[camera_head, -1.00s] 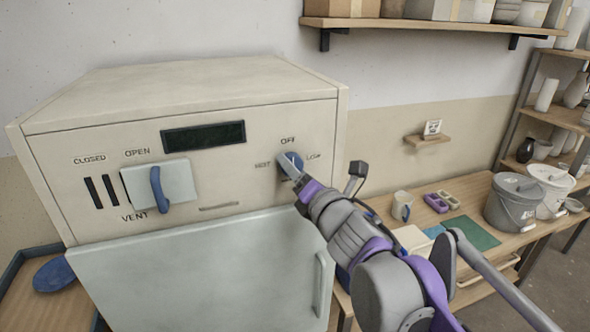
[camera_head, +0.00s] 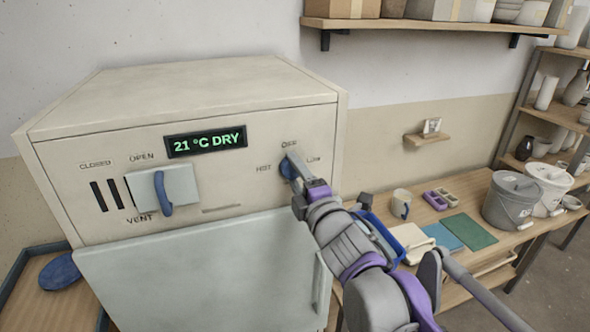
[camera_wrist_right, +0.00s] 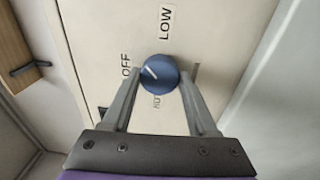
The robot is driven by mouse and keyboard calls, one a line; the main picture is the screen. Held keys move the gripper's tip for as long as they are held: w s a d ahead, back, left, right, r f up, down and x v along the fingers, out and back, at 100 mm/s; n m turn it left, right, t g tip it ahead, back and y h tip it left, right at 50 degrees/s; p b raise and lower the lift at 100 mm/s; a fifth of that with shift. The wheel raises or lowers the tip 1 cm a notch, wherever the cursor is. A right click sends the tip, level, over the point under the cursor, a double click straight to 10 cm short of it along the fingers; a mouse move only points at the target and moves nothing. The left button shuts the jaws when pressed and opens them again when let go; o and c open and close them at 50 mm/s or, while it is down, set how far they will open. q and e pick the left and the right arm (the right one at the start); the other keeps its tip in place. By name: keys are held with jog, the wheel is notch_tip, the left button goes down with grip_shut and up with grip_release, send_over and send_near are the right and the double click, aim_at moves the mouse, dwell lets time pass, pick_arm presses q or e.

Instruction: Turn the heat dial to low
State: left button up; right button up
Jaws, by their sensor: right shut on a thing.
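The heat dial (camera_head: 287,168) is a round blue knob on the kiln's front panel, with OFF above, HOT at left and LOW at right. My right gripper (camera_head: 296,166) is shut on it. In the right wrist view the dial (camera_wrist_right: 159,74) sits between the two fingertips (camera_wrist_right: 160,82). Its white mark points to the upper left there, between the OFF and LOW labels. The lower label is partly hidden. The kiln display (camera_head: 206,141) is lit and reads 21 °C DRY. My left gripper is out of view.
The blue vent lever (camera_head: 162,193) is at the panel's left. The pale kiln door (camera_head: 200,270) is below. To the right, the workbench holds a mug (camera_head: 401,203), a green mat (camera_head: 468,231) and a grey bucket (camera_head: 513,201). A wall shelf (camera_head: 430,24) hangs above.

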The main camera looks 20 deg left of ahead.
jog(key=m+p, duration=0.1)
jog(key=m, duration=0.4)
jog(key=shift+r+t, duration=0.1)
jog(key=shift+t, duration=0.2)
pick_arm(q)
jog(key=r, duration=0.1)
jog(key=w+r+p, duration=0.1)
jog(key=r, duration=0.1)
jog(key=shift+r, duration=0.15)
pick_arm(e)
jog(key=m, duration=0.4)
jog(key=shift+h, duration=0.3)
jog(key=shift+m, duration=0.4)
jog(key=o, duration=1.4)
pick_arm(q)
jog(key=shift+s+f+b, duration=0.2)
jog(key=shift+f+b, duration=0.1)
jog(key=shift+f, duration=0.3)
pick_arm(e)
jog(key=v, duration=1)
jog(key=shift+s+d, duration=0.1)
jog(key=shift+s, duration=0.3)
